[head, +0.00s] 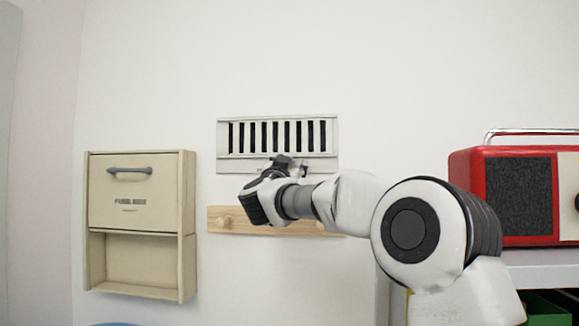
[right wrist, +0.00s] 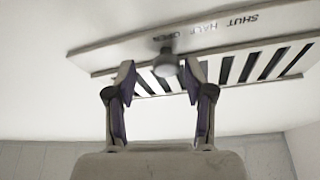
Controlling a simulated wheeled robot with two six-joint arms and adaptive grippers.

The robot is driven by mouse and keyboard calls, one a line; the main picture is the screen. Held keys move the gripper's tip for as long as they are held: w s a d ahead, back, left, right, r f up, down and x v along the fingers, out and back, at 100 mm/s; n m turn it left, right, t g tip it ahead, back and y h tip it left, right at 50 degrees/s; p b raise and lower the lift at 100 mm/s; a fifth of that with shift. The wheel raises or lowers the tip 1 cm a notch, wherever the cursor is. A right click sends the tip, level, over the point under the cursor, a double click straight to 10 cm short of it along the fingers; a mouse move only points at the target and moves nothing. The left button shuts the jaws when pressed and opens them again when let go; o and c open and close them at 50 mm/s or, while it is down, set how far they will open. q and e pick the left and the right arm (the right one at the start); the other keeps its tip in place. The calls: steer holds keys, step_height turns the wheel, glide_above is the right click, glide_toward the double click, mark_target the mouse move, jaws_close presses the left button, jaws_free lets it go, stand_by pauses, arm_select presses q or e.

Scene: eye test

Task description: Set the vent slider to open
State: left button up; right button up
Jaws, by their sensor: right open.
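The vent (head: 328,135) is a pale wall grille with dark upright slots, in the middle of the head view. In the right wrist view its slider knob (right wrist: 166,63) is a small grey knob by the OPEN end of the SHUT, HALF, OPEN lettering. The slots (right wrist: 249,68) show dark there. My right gripper (head: 288,165) is at the vent's lower edge and hides the knob in the head view. In the right wrist view the gripper (right wrist: 163,80) is open, its fingertips apart on either side of the knob. I cannot tell if they touch it. My left gripper is out of view.
A beige wall box (head: 188,215) with a grey handle hangs left of the vent. A wooden peg rail (head: 245,229) is below the vent, partly behind my right arm. A red radio (head: 472,158) stands on a shelf (head: 545,257) at right, above a green container (head: 545,308).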

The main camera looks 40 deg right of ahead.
steer(key=v, duration=1.2)
steer(key=shift+s+d, duration=0.1)
steer(key=shift+d, duration=0.1)
steer(key=shift+s+a+r, duration=0.1)
